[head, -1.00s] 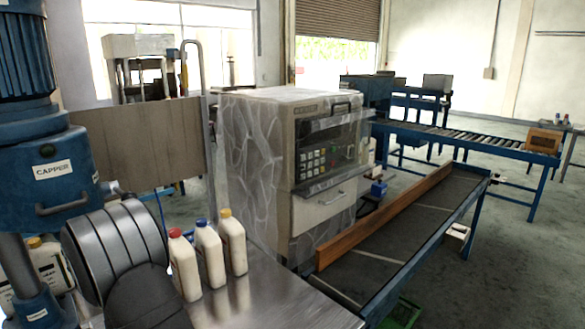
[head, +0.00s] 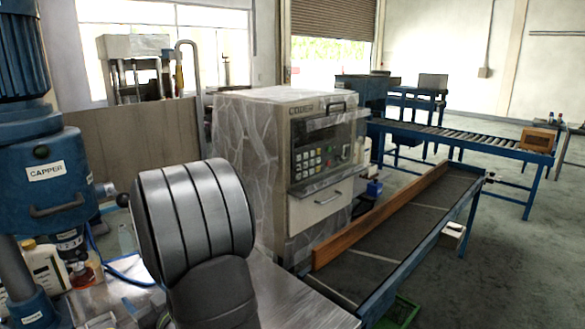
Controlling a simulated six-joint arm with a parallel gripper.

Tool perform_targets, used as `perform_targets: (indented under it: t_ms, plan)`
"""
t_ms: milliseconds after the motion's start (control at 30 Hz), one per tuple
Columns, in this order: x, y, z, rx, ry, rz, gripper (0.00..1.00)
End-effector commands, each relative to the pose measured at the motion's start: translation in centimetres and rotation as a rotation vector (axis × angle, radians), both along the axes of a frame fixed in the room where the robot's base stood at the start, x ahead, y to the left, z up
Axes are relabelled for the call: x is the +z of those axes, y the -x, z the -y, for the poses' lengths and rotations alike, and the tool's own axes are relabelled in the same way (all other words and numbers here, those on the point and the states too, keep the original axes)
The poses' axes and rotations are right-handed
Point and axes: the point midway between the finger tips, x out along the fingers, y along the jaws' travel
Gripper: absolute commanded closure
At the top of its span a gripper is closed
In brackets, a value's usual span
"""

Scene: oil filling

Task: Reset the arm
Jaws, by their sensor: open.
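My arm shows in the head view as a large grey ribbed joint (head: 195,220) with a dark link below it, over the metal worktop (head: 288,298). My gripper is out of the picture, so its jaws and anything near them cannot be seen. The row of three capped bottles seen earlier on the worktop is not visible now; the arm covers that spot. A cream bottle with a label (head: 45,268) stands at the left, by the capper.
The blue capper (head: 48,180) stands close on the left of my arm. The coder machine (head: 310,165) stands behind, to the right. A belt conveyor (head: 400,235) with a wooden rail (head: 385,215) runs along the right. A box (head: 538,141) sits on the far roller conveyor (head: 450,133).

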Motion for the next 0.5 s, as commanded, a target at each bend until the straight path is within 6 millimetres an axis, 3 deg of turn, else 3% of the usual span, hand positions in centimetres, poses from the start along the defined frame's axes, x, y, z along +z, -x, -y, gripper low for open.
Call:
perform_targets:
  t_ms: [500]
  plan:
    - [-4.7, 2.6, -7.4, 0.008, 0.003, -0.004, 0.32]
